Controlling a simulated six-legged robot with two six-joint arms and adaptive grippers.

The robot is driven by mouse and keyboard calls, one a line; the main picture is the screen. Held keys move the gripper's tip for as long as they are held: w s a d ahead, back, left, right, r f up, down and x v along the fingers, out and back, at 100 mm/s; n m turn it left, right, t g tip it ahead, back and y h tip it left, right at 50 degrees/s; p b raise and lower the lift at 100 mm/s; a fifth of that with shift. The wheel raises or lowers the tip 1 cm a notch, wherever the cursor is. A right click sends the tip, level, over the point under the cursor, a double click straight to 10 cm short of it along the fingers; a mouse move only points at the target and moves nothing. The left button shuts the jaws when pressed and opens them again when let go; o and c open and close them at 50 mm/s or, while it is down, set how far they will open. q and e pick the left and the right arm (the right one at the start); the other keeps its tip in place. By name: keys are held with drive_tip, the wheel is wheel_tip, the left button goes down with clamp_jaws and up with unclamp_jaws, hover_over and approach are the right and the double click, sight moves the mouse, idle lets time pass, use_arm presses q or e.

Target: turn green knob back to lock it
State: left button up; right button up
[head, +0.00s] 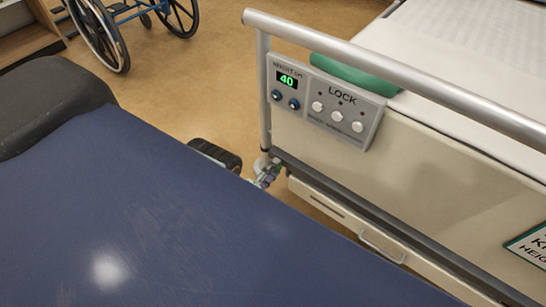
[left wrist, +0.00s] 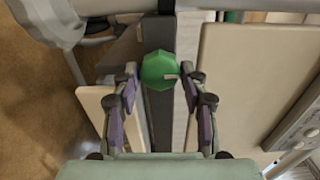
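The green knob (left wrist: 160,69) shows in the left wrist view, faceted and round, with a small pale pointer on its right side. It sits in front of a dark upright bar. I cannot tell whether the fingertips reach the knob's depth. In the head view my left gripper (head: 267,175) is small, low beside the bed's corner, partly hidden by the dark blue surface. The knob cannot be made out there. My right gripper is in neither view.
The bed's control panel (head: 325,101) has a display reading 40, a LOCK label and white buttons. A grey rail (head: 400,75) runs above it. A drawer (head: 345,225) is below. A wheelchair (head: 125,25) stands at the back left; the floor between is clear.

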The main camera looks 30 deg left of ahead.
use_arm(q)
drive_tip(key=shift+o, duration=1.3)
drive_tip(key=s, duration=1.2)
drive_tip(key=shift+a, duration=0.45)
